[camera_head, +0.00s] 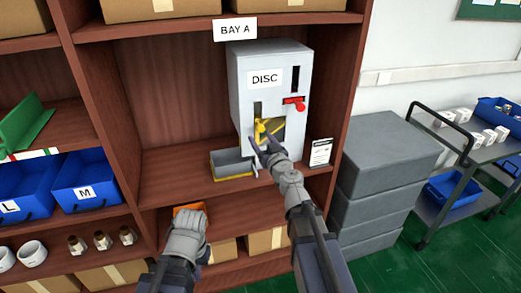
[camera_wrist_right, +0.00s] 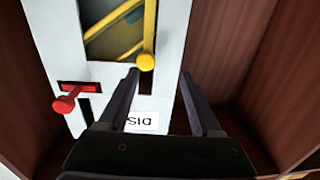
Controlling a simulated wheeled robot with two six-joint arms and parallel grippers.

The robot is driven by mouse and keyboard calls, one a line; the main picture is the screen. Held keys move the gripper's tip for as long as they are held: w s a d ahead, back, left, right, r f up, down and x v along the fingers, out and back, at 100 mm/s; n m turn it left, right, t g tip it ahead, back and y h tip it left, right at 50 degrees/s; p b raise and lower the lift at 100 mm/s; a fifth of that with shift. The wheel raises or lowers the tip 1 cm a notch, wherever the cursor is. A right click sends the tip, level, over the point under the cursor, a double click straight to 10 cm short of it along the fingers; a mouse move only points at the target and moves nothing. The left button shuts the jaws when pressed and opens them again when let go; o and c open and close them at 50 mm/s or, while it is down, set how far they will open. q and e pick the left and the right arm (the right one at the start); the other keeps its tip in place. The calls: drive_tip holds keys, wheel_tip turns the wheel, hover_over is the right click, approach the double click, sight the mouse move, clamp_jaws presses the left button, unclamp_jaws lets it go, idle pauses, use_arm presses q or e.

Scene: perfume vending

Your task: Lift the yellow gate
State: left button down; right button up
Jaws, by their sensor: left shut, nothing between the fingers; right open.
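The yellow gate (camera_head: 272,126) sits in the window of the white dispenser (camera_head: 240,75) labelled DISC. In the right wrist view, its diagonal yellow bars (camera_wrist_right: 112,20) show behind the opening and a round yellow knob (camera_wrist_right: 146,62) sticks out. My right gripper (camera_head: 262,146) is open in front of the dispenser and also shows in the wrist view (camera_wrist_right: 158,76). The knob lies by the tip of its left-hand finger there; contact cannot be told. My left gripper (camera_head: 190,214) is shut and empty, low over the lower shelf.
A red knob (camera_head: 300,105) sits on the dispenser beside the window, also in the wrist view (camera_wrist_right: 64,105). A grey tray (camera_head: 232,172) stands below. An orange item (camera_head: 188,208) is partly hidden by my left gripper. Shelf walls flank the dispenser.

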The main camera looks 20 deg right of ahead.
sight(261, 130)
drive_tip(key=shift+m+h, duration=0.4)
drive_tip(key=shift+h, duration=0.1)
drive_tip(key=shift+w+d+f, duration=0.1)
drive_tip(key=shift+w+d, duration=0.15)
drive_tip(key=shift+w, duration=0.95)
drive_tip(key=shift+w+d, duration=0.25)
drive_tip(key=shift+w, duration=0.95)
drive_tip(key=shift+w+d+f, duration=0.1)
drive_tip(key=shift+w+d, duration=0.15)
drive_tip(key=shift+w, duration=0.95)
clamp_jaws()
drive_tip(key=shift+r, duration=0.1)
